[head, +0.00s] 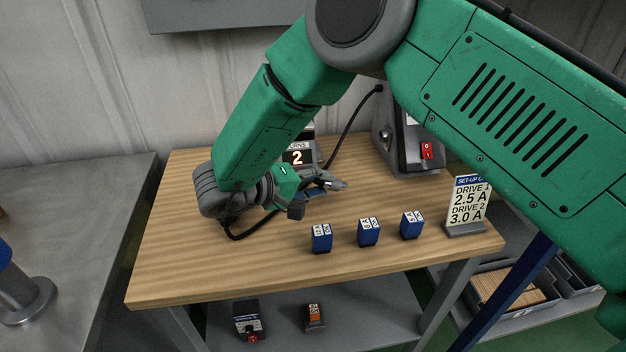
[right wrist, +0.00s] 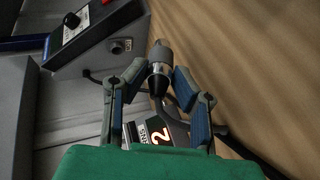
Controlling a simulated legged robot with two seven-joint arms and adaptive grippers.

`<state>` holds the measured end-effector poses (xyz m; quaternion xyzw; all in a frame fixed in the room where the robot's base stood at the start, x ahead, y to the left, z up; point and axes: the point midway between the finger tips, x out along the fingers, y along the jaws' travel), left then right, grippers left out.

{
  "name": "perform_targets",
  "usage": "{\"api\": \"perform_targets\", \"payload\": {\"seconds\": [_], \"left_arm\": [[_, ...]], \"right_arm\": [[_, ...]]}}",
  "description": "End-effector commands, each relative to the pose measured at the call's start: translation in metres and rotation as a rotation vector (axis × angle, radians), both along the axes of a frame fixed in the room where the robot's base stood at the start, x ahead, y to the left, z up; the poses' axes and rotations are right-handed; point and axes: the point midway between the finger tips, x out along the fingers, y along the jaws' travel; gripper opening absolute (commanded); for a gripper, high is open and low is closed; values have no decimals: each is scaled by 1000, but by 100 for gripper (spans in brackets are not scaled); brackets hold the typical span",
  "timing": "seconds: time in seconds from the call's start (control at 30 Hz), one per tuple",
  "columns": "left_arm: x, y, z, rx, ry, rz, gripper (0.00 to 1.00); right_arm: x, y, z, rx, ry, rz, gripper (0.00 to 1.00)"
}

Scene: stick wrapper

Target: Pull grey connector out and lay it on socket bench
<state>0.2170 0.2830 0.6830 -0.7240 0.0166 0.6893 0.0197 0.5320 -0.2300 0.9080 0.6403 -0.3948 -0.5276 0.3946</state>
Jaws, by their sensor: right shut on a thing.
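The grey connector (head: 337,184), with a black tail, is in my right gripper (head: 322,188) above the wooden bench (head: 200,270). In the right wrist view the connector (right wrist: 160,58) stands between the two blue-padded fingers of the right gripper (right wrist: 160,82), its metal end pointing away. A round socket (right wrist: 121,46) shows on the grey unit (right wrist: 100,35); the connector is apart from it. The same unit (head: 405,140), with a red switch, stands at the back right of the bench. A black cable (head: 235,235) loops below my wrist. My left gripper is out of view.
A display box (head: 298,157) reading 2 is partly hidden behind my right gripper. Three blue blocks (head: 321,237) stand along the front. A set-up card (head: 467,206) stands at the right corner. The bench's front left is clear. A metal table (head: 85,210) is at left.

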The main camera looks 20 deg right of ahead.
Motion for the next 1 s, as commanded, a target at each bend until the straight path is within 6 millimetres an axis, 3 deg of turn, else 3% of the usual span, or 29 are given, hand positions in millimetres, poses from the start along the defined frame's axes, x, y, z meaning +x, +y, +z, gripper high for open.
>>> {"api": "perform_targets", "payload": {"seconds": [0.63, 1.0], "left_arm": [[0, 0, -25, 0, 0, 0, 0], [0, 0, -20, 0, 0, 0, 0]], "right_arm": [[-17, -75, -4, -1, 0, -1, 0], [-17, -76, -18, -1, 0, 0, 0]]}}
